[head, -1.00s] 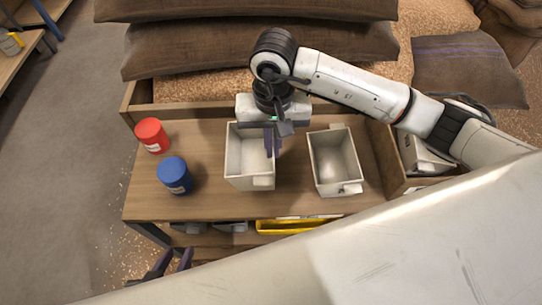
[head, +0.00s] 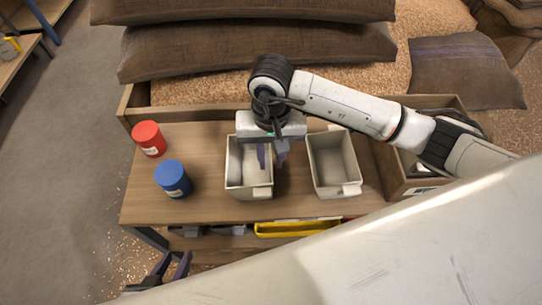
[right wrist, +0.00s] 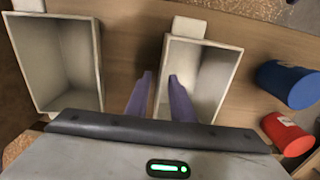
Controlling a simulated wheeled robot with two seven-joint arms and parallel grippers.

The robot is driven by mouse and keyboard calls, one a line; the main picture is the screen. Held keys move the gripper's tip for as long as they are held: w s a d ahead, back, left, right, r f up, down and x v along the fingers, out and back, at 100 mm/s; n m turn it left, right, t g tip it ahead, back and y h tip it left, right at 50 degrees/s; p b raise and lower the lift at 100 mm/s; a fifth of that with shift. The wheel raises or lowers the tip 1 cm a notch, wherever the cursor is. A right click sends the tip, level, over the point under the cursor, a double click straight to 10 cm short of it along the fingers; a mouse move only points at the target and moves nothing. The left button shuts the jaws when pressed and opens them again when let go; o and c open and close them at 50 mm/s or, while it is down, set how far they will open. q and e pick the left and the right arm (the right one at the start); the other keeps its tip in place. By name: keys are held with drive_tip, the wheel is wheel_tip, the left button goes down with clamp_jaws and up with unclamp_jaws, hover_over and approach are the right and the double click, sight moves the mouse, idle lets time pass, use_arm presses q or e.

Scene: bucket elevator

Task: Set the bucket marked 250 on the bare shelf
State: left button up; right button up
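Two open-topped cream buckets stand upright on the wooden bench top: a left one (head: 234,176) and a right one (head: 351,157) in the head view. Both also show in the right wrist view, the left one (right wrist: 214,72) beside the jars and the other (right wrist: 52,62) at the left. No 250 mark is legible on either. My right gripper (head: 271,160) is over the left bucket's right wall; in the right wrist view its purple fingers (right wrist: 160,77) are apart, either side of that wall. My left gripper (head: 173,264) is open and empty below the bench's front edge. I cannot identify the bare shelf.
A red jar (head: 149,138) and a blue jar (head: 173,179) stand left of the buckets. A yellow tray (head: 290,229) lies under the bench's front edge. Grain and sacks (head: 260,50) lie behind. A shelf unit (head: 22,50) stands far left; the floor between is clear.

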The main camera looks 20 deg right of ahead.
drive_tip(key=shift+r, duration=0.45)
wheel_tip(320, 180, up, 12)
drive_tip(key=p, duration=0.1)
drive_tip(key=shift+f, duration=0.25)
drive_tip(key=shift+s, duration=0.1)
